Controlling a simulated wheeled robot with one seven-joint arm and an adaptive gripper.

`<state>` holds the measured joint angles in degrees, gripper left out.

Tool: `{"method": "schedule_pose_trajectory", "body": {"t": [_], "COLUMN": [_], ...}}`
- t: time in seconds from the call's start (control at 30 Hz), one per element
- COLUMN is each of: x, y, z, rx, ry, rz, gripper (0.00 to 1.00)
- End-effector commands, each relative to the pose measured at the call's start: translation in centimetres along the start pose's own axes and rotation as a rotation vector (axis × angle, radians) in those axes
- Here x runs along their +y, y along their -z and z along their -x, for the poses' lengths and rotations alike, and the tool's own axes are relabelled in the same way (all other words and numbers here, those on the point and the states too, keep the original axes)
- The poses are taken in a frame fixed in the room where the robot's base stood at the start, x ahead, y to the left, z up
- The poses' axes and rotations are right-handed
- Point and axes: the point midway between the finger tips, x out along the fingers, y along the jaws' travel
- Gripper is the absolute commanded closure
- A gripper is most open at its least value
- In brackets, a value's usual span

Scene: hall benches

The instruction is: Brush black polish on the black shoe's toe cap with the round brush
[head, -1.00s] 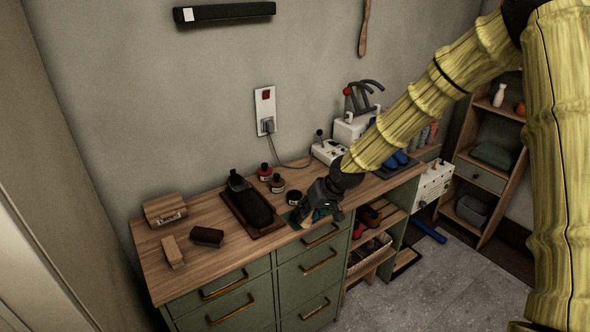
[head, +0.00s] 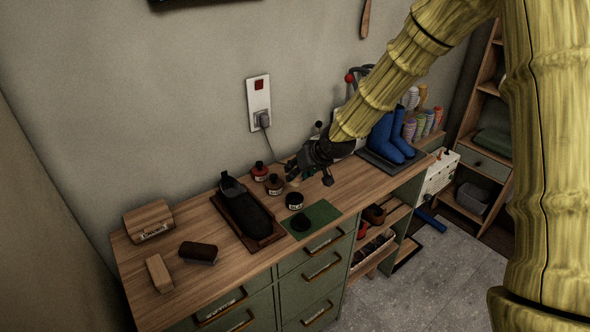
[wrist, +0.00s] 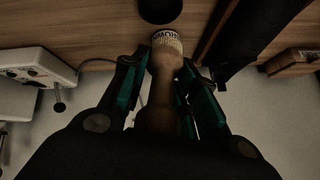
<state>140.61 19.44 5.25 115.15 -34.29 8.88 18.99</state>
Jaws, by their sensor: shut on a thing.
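The black shoe (head: 246,207) lies on a wooden tray (head: 272,238) on the bench, its toe cap towards the front right. A black polish jar (head: 294,201) with a pale label stands right of it. A dark round piece, perhaps its lid, (head: 301,222) lies on the green mat (head: 322,212). My gripper (head: 292,172) is above the bench behind the jar, close to the small bottles. In the wrist view it is shut on a wooden handle, apparently the round brush (wrist: 160,100).
A red-capped bottle (head: 259,171) and a brown bottle (head: 274,184) stand beside my gripper. A dark brush (head: 198,252), a wooden block (head: 159,272) and a wooden box (head: 148,220) are at left. Blue boots (head: 385,137) stand at right.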

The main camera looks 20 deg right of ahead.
Motion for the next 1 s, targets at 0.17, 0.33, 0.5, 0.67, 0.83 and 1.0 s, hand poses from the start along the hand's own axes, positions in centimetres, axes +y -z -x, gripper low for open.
{"method": "schedule_pose_trajectory", "body": {"t": [0.17,0.33,0.5,0.67,0.83,1.0], "x": [0.5,0.9,1.1,1.2,1.2,1.2], "y": [-1.0,-1.8,-2.6,-2.9,-3.0,-3.0], "z": [-1.8,-3.0,-4.1,-4.5,-4.5,-4.5], "rx": [-0.005,-0.004,-0.004,-0.004,-0.004,-0.004], "ry": [0.0,0.0,0.001,0.001,0.001,0.001], "rz": [-0.002,-0.002,-0.001,0.0,0.0,0.0], "gripper": [0.94,0.94,0.94,0.94,0.94,0.94]}}
